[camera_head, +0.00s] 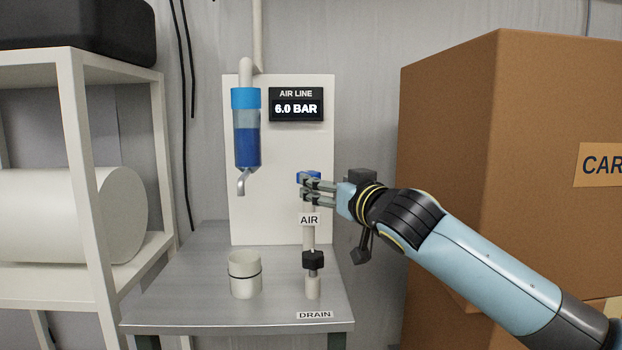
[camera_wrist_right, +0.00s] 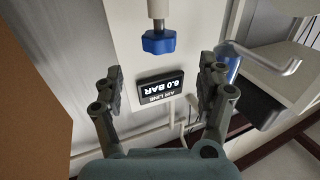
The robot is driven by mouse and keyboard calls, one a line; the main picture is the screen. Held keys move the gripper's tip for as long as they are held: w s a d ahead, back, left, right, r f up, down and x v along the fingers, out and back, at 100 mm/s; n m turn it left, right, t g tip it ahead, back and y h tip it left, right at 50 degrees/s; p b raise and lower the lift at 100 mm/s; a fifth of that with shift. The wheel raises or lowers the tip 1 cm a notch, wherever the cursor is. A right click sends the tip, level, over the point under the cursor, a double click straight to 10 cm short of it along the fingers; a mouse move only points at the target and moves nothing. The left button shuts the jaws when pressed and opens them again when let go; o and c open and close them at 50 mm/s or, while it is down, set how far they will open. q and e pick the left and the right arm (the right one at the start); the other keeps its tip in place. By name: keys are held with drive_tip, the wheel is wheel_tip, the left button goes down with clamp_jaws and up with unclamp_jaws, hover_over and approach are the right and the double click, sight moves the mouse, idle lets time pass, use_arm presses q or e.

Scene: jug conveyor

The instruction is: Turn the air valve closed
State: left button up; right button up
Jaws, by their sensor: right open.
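The air valve has a blue knob (camera_head: 306,176) at the top of a pale upright pipe marked AIR (camera_head: 309,219). My right gripper (camera_head: 311,189) comes in from the right at the knob's height, and its fingers partly cover the valve. In the right wrist view the knob (camera_wrist_right: 158,42) shows whole at the top, between and beyond the spread fingers (camera_wrist_right: 160,85). The gripper is open and empty; I cannot tell whether a finger touches the knob. The air line display (camera_head: 296,106) reads 6.0 BAR. My left gripper is not in view.
A blue filter bowl (camera_head: 246,135) with a bent spout hangs over a white cup (camera_head: 245,276) on the grey table (camera_head: 190,312). A black drain knob (camera_head: 313,260) sits below the valve. A large carton (camera_head: 480,150) stands right, a white shelf (camera_head: 75,300) left.

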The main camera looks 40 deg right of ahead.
sight(311, 173)
drive_tip(key=w, duration=0.2)
drive_tip(key=w+d+p, duration=0.1)
drive_tip(key=w, duration=0.5)
drive_tip(key=shift+w+d, duration=0.25)
drive_tip(key=shift+c, duration=0.3)
drive_tip(key=shift+f, duration=0.1)
drive_tip(key=c, duration=1.1)
